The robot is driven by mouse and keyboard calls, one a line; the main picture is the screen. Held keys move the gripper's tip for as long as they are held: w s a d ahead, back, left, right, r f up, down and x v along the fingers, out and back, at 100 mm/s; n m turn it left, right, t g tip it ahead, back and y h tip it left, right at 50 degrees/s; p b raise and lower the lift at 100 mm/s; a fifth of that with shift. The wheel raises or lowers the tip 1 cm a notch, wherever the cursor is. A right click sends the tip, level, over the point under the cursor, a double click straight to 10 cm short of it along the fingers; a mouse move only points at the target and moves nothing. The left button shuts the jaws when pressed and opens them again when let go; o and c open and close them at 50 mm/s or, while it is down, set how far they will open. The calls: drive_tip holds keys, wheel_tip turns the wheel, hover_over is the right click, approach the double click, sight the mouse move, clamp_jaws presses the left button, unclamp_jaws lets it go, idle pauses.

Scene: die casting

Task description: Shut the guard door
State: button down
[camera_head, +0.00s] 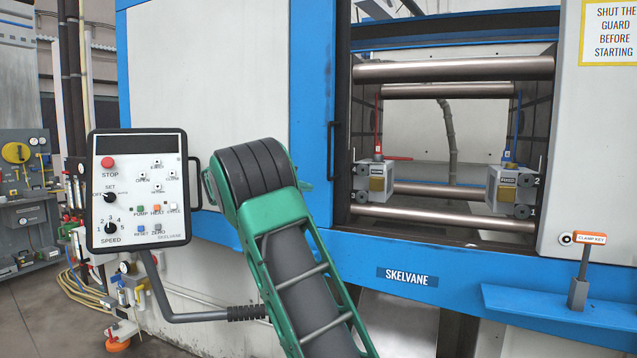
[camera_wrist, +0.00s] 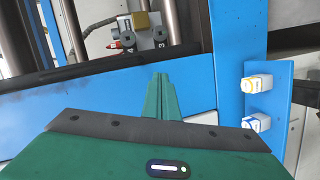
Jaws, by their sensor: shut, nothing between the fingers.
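The guard door (camera_head: 312,120) is in the head view, a blue-edged panel left of the machine opening. A black vertical bar handle (camera_head: 333,150) is on its right edge. The door stands open; the opening to its right shows tie bars and die blocks. My gripper (camera_wrist: 160,78) shows in the wrist view as two green fingers together, shut and empty. The door handle is not clear in the wrist view. In the head view my green arm rises in front of the machine, and the gripper is not visible there.
A control panel (camera_head: 138,188) on a bent grey arm stands left of my arm. Die blocks (camera_head: 377,184) sit inside the opening.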

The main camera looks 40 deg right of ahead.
drive_tip(key=w+a+r+n+h, duration=0.1)
drive_tip(key=w+a+r+h, duration=0.1)
drive_tip(key=w+r, duration=0.15)
drive_tip(key=d, duration=0.3)
drive_tip(key=w+d, duration=0.1)
drive_tip(key=d, duration=0.2)
drive_tip(key=w+d+f, duration=0.1)
drive_tip(key=d, duration=0.3)
drive_tip(key=shift+s+d+f, duration=0.1)
drive_tip(key=shift+s+d, duration=0.1)
drive_tip(key=shift+s, duration=0.35)
drive_tip(key=shift+s+d+f, duration=0.15)
drive_tip(key=shift+s+d, duration=0.1)
drive_tip(key=shift+s, duration=0.3)
drive_tip(key=shift+s+d+f, duration=0.1)
drive_tip(key=shift+s+d, duration=0.1)
drive_tip(key=shift+s, duration=0.35)
